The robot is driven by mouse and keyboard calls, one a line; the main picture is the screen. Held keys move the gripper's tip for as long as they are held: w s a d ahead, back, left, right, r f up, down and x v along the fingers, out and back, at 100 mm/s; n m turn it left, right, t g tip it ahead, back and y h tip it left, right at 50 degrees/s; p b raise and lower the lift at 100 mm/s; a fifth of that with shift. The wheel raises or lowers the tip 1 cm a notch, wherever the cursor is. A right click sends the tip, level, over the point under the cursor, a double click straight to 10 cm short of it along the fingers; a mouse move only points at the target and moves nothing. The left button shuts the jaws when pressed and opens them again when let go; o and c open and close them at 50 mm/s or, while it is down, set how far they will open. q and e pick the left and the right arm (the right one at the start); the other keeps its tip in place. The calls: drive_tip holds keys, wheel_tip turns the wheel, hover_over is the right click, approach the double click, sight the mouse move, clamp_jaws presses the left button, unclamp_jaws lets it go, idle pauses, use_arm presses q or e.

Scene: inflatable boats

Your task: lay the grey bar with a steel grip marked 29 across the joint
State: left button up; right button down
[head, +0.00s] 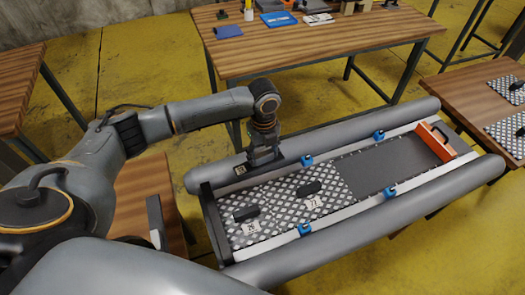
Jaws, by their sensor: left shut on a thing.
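My left gripper (264,158) is shut on a dark grey bar (272,163) with a small label near its left end; I cannot read the label for sure. The bar is at the far tube (345,122) of the boat, by the edge of the floor; whether it touches cannot be told. The gripper hides its grip. Two checkered floor plates lie in the boat, one labelled about 26 (262,230) and one about 27 (326,181), each with a black handle. Their joint is hard to make out. My right gripper is not in view.
Blue clamps (378,135) sit along both side rails. An orange piece (433,142) stands at the boat's right end, beyond a plain dark floor part (385,163). A wooden table (315,50) with small items stands behind. More checkered plates (505,133) lie on the right table.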

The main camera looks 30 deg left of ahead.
use_arm(q)
drive_tip(key=shift+w+a+f+m, duration=0.2)
drive_tip(key=shift+f+m, duration=0.05)
drive_tip(key=shift+m, duration=0.25)
drive_tip(key=shift+f, duration=0.15)
drive_tip(key=b, duration=0.6)
approach(263, 181)
drive_tip(key=shift+a, duration=0.1)
drive_tip(key=shift+p, duration=0.4)
drive_tip(key=shift+p, duration=0.3)
idle(0.4)
drive_tip(key=shift+f, duration=1.4)
